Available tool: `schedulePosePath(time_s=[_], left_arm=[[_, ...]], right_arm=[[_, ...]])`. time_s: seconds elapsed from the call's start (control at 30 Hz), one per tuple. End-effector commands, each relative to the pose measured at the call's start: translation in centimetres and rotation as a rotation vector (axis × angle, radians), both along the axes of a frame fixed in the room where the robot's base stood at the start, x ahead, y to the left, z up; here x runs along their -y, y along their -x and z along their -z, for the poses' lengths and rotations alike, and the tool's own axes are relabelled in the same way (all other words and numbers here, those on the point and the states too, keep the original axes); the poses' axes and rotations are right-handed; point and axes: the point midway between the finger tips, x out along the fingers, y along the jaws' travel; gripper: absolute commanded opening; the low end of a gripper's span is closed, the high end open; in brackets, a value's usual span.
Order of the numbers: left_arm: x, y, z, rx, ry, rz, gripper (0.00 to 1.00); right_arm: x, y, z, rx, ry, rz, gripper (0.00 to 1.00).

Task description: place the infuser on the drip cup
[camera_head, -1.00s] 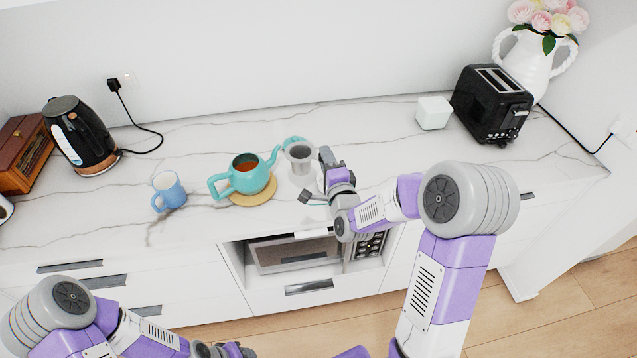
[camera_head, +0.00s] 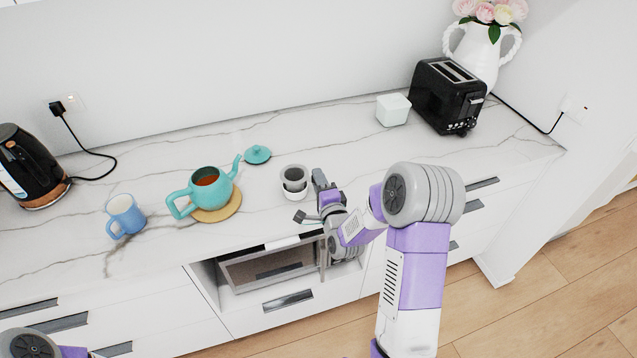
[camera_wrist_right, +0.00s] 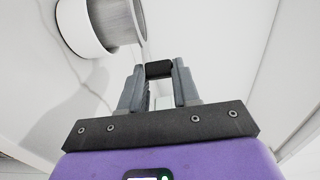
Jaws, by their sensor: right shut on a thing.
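The infuser (camera_head: 294,172), a grey metal cup with a dark inside, is upright at the white drip cup (camera_head: 295,194) on the counter. It also shows at the top of the right wrist view (camera_wrist_right: 121,18), with the white drip cup (camera_wrist_right: 76,27) beside it in the picture. I cannot tell whether the infuser rests on the cup or hangs just above it. My right gripper (camera_head: 310,197) is right of them, its fingers (camera_wrist_right: 158,82) shut on the infuser's dark handle (camera_wrist_right: 158,69). My left gripper is out of view.
A teal teapot (camera_head: 213,181) stands on a round wooden mat (camera_head: 228,212), with its lid (camera_head: 257,154) behind. A blue mug (camera_head: 125,215), black kettle (camera_head: 30,165), white box (camera_head: 393,109) and black toaster (camera_head: 446,95) stand farther off. The counter right of the gripper is clear.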

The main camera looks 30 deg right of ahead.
Motion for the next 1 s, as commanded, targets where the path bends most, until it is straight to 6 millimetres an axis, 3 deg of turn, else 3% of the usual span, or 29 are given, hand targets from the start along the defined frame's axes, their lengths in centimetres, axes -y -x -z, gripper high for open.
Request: schedulePosePath(time_s=[0.4,0.43,0.57,1.0], left_arm=[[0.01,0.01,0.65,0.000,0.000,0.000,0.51],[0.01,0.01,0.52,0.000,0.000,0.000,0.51],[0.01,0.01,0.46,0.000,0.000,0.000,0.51],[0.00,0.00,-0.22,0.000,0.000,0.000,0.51]], right_arm=[[0.01,-0.03,0.41,0.003,0.001,0.000,0.01],[-0.01,-0.02,0.33,0.002,0.001,0.000,0.36],[-0.01,-0.02,0.26,0.002,0.001,0.000,0.56],[-0.05,0.12,-0.25,0.002,0.001,-0.001,0.57]])
